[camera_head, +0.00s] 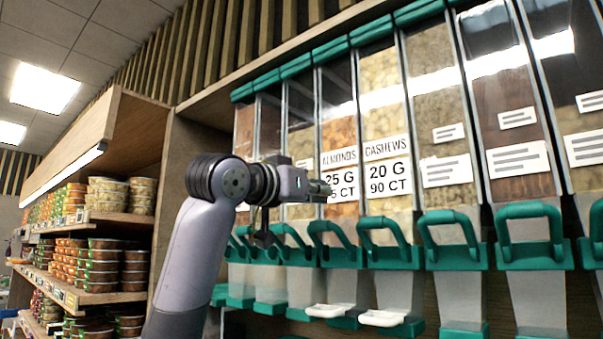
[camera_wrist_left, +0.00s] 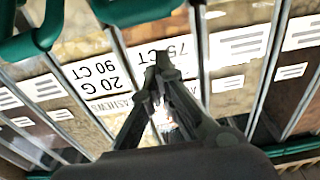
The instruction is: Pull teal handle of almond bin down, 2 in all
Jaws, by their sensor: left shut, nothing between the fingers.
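The almond bin (camera_head: 338,120) carries a label reading "ALMONDS 25 G", partly covered by my gripper. Its teal handle (camera_head: 335,240) is a loop standing up at the bin's lower front. My left gripper (camera_head: 325,188) is in front of the almond label, above the handle and not on it. In the left wrist view its shut, empty fingers (camera_wrist_left: 163,75) overlap the "75 CT" label (camera_wrist_left: 166,48), and teal handles show at the top left, partly cut off. My right gripper is not in view.
The cashew bin (camera_head: 383,100) stands just right, with its own teal handle (camera_head: 388,240). More bins with teal handles continue on both sides. White paddles (camera_head: 383,318) stick out below two bins. Shelves of stacked tubs (camera_head: 105,265) stand at left.

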